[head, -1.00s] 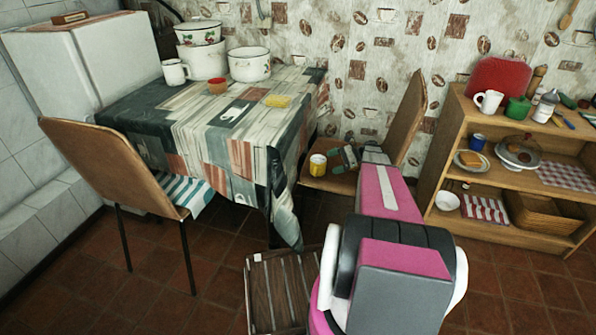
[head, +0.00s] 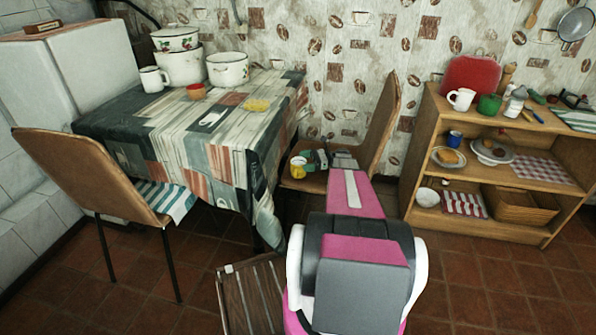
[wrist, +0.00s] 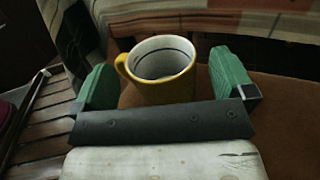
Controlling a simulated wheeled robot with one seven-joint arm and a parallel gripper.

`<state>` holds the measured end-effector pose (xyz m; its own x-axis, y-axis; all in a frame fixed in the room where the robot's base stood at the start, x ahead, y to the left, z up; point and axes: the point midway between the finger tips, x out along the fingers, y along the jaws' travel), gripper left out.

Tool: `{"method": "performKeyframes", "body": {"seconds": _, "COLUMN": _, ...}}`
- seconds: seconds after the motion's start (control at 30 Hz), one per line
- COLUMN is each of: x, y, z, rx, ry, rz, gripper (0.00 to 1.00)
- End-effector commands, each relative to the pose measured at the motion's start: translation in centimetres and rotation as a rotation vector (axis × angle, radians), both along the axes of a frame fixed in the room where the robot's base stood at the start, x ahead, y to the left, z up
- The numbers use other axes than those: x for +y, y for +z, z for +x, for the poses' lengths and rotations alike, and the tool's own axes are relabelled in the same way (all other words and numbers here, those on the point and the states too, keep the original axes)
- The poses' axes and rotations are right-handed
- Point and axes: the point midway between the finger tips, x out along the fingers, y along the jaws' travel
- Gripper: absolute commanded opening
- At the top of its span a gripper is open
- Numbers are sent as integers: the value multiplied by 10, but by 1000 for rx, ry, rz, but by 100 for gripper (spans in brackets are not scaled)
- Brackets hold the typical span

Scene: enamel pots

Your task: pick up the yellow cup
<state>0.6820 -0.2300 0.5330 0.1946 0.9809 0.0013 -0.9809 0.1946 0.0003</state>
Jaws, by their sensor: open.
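The yellow cup (wrist: 166,88) stands upright on the brown seat of the right chair, its white inside showing and its handle to the left in the wrist view. It also shows in the head view (head: 297,171), partly hidden by my gripper. My gripper (wrist: 172,84) is open, with one green finger on each side of the cup. The left finger is close to the handle, and a gap shows between the cup and the right finger. I cannot tell whether either finger touches the cup.
The chair's backrest (head: 384,120) rises to the right of my gripper. The table (head: 170,125) with its hanging patterned cloth (head: 262,190) is close to the left. A wooden slatted crate (head: 250,295) stands on the floor in front. A wooden shelf (head: 480,222) stands at the right.

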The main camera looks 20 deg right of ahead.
Motion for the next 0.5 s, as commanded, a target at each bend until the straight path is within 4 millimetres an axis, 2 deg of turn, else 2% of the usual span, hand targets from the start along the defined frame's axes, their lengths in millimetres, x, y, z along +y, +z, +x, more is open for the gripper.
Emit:
{"method": "performKeyframes", "body": {"seconds": 0.03, "x": 8, "y": 0, "z": 0, "rx": 0, "ry": 1, "rz": 0, "gripper": 100}}
{"method": "performKeyframes", "body": {"seconds": 0.13, "x": 18, "y": 0, "z": 3, "rx": 0, "ry": 0, "rz": -1, "gripper": 100}}
{"method": "performKeyframes", "body": {"seconds": 0.37, "x": 19, "y": 0, "z": 3, "rx": 0, "ry": -1, "rz": -1, "gripper": 100}}
{"method": "performKeyframes", "body": {"seconds": 0.5, "x": 19, "y": 0, "z": 3, "rx": 0, "ry": -1, "rz": -1, "gripper": 54}}
